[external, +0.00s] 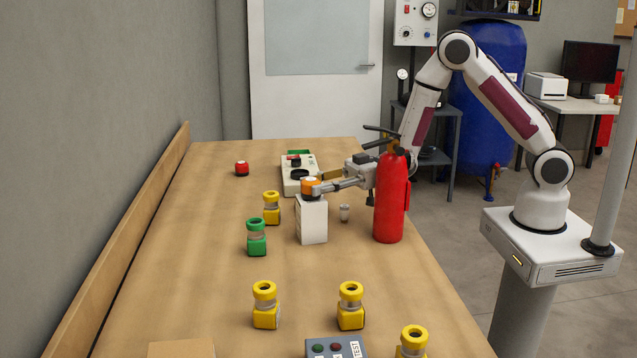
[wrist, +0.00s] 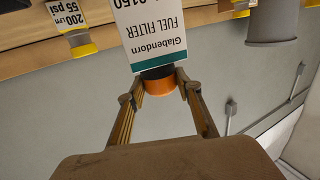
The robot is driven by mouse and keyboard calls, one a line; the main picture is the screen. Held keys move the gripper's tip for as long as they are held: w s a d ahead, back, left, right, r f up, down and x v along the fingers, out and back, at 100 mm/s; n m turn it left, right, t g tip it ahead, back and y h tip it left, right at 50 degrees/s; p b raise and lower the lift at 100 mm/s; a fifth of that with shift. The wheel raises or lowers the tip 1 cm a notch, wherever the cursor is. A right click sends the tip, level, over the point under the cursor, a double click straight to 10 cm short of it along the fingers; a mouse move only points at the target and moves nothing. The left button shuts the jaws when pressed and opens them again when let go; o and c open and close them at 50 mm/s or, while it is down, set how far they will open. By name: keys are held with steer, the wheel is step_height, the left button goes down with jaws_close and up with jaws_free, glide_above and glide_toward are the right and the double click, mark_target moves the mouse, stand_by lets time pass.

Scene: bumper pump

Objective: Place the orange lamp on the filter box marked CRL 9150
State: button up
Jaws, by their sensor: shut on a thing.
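The orange lamp (external: 310,187) is at the top of the white filter box (external: 312,220) in the external view. My gripper (external: 316,188) is shut on the lamp, reaching in from the right. In the wrist view the orange lamp (wrist: 158,84) sits between the fingertips of my gripper (wrist: 160,84), against the top end of the filter box (wrist: 152,35). The box label reads "Glabendorn FUEL FILTER", and the number is partly cut off, ending in "9150". Whether the lamp's full weight rests on the box cannot be told.
A red fire extinguisher (external: 390,200) stands close to the right of the box, beside my arm. Yellow (external: 271,208) and green (external: 256,238) fittings stand to the left. A red lamp (external: 241,168) and a control box (external: 300,178) are farther back.

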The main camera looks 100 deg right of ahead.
steer(key=shift+f, duration=0.1)
stand_by(0.3)
steer(key=o, duration=1.1)
steer(key=shift+v, duration=3.8)
steer(key=shift+w, duration=0.1)
